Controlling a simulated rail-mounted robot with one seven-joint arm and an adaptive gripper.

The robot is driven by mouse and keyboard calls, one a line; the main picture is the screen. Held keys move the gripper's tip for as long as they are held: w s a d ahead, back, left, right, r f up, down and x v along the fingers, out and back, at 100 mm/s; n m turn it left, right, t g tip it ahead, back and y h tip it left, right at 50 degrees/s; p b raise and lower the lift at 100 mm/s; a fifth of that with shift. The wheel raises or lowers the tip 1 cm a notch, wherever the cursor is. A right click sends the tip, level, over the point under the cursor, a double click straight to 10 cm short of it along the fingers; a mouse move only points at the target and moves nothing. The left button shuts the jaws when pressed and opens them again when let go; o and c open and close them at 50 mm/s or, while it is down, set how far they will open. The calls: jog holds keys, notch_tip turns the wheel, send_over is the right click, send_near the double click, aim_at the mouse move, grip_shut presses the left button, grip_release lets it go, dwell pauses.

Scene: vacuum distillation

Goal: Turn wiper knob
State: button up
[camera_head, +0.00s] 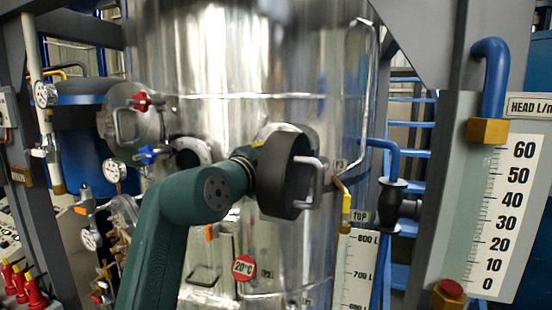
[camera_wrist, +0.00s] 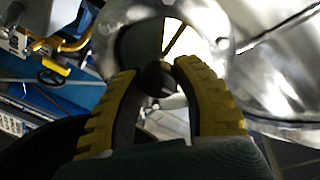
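In the wrist view a dark round knob (camera_wrist: 158,79) sits at the lower edge of a round sight window with a pale metal rim (camera_wrist: 221,47). A thin wiper bar (camera_wrist: 174,40) slants up from the knob across the bright glass. My gripper (camera_wrist: 157,70) has its yellow ribbed fingers apart, one on each side of the knob. The right fingertip looks very near the knob; I cannot tell whether either finger touches it. In the head view my gripper is mostly hidden behind a dark round cover (camera_head: 283,178) with a metal handle, and the knob is hidden.
The shiny steel vessel (camera_head: 235,70) fills the middle. A red knob (camera_head: 142,101) and a blue knob (camera_head: 147,154) are on its left side. A yellow-handled valve (camera_head: 346,198) stands right of the cover. Gauges and pipes crowd the left.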

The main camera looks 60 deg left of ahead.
grip_shut()
jog(key=shift+n, duration=0.3)
jog(key=n, duration=0.5)
jog(key=shift+n+y, duration=0.3)
jog(key=shift+y, duration=0.1)
jog(key=n, duration=0.5)
jog(key=shift+y, duration=0.3)
jog(key=n+y, duration=0.1)
jog(key=n, duration=0.4)
jog(key=shift+s+a, duration=0.1)
jog(key=shift+f+n, duration=0.1)
jog(key=shift+n, duration=0.3)
